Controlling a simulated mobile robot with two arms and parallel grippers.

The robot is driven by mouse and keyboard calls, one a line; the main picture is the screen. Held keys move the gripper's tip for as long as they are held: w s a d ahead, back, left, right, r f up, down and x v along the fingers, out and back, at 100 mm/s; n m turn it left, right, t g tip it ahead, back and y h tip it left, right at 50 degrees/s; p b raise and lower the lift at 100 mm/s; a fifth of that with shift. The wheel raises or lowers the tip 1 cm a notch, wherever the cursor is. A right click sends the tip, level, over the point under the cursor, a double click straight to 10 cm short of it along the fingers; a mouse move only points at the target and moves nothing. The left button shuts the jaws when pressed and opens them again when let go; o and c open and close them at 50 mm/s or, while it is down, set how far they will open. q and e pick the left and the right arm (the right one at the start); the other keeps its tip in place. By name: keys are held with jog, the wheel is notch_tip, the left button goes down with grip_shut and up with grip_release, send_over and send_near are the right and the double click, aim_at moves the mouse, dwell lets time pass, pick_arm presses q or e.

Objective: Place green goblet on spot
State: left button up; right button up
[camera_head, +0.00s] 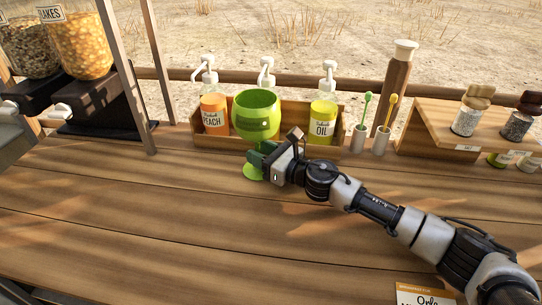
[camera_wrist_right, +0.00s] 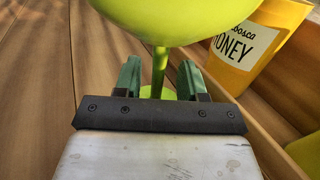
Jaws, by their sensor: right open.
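The green goblet (camera_head: 256,113) stands upright on the wooden counter, in front of a bottle rack. Its bowl, stem and foot also show in the wrist view (camera_wrist_right: 160,20). My right gripper (camera_head: 260,156) is low at the goblet, below the bowl. In the wrist view its two green fingers (camera_wrist_right: 159,76) are apart, one on each side of the stem, with gaps visible between them and the stem. The gripper hides part of the stem in the head view. My left gripper is not in view. I cannot make out a marked spot.
The wooden rack (camera_head: 342,156) holds a peach bottle (camera_head: 214,113), an oil bottle (camera_head: 323,121) and a yellow honey bottle (camera_wrist_right: 258,40). Two small cups with brushes (camera_head: 359,138) stand to its right, then a spice shelf (camera_head: 430,125). The left front counter is clear.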

jog(key=v, duration=1)
jog(key=shift+s+d+b, duration=0.2)
jog(key=shift+d+b, duration=0.05)
jog(key=shift+b, duration=0.1)
jog(key=shift+s+d+r, duration=0.1)
jog(key=shift+s+d, duration=0.35)
jog(key=shift+d, duration=0.1)
